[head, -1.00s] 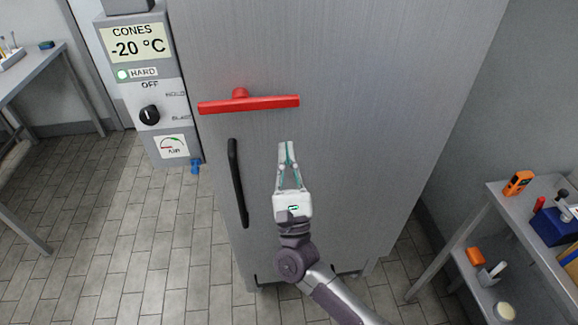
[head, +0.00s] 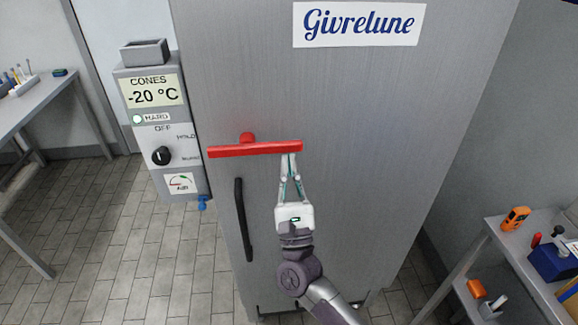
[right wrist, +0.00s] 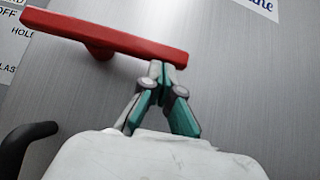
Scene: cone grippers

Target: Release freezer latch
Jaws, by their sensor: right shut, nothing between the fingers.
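The freezer latch is a red bar handle (head: 240,150) on the grey freezer door (head: 370,120). It lies nearly level, with its red pivot (head: 247,137) near the middle. It also shows in the right wrist view (right wrist: 110,36). My right gripper (head: 290,155) is shut and empty. Its fingertips (right wrist: 163,68) are at the underside of the bar near its right end; whether they touch it I cannot tell. My left gripper is not in view.
A black vertical door handle (head: 243,220) is below the latch. A control box (head: 160,130) reading -20 °C stands left of the door. A side table (head: 500,235) with tools is at the right, and another table (head: 30,110) at the left.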

